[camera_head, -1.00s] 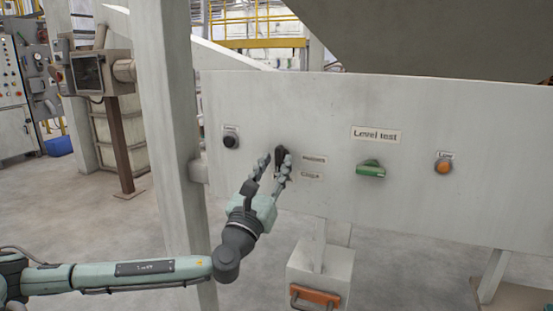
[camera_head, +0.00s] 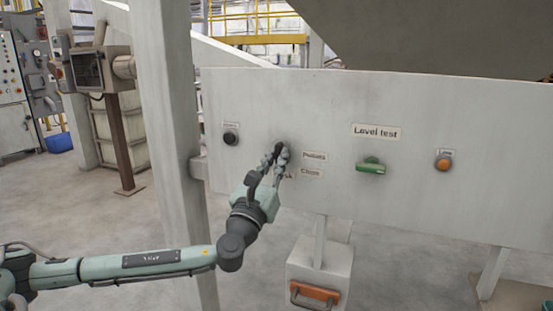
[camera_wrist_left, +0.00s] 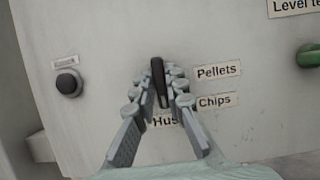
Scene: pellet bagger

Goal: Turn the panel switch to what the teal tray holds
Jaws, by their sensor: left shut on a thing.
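The panel switch (camera_wrist_left: 158,82) is a black knob on the pale grey panel (camera_head: 320,110). In the left wrist view its long handle stands nearly upright between my fingers. Labels "Pellets" (camera_wrist_left: 217,71) and "Chips" (camera_wrist_left: 214,102) sit to its right, and a partly covered label beginning "Hus" (camera_wrist_left: 164,122) sits below it. My left gripper (camera_head: 275,154) is shut on the switch, a finger on each side, as the left wrist view (camera_wrist_left: 157,92) also shows. In the head view the fingers hide most of the switch.
A black button (camera_head: 231,138) is left of the switch. A green handle (camera_head: 371,166) under a "Level test" label (camera_head: 376,132) and an orange button (camera_head: 443,164) are to the right. A grey post (camera_head: 170,120) stands left of the panel. A box with an orange handle (camera_head: 315,294) hangs below.

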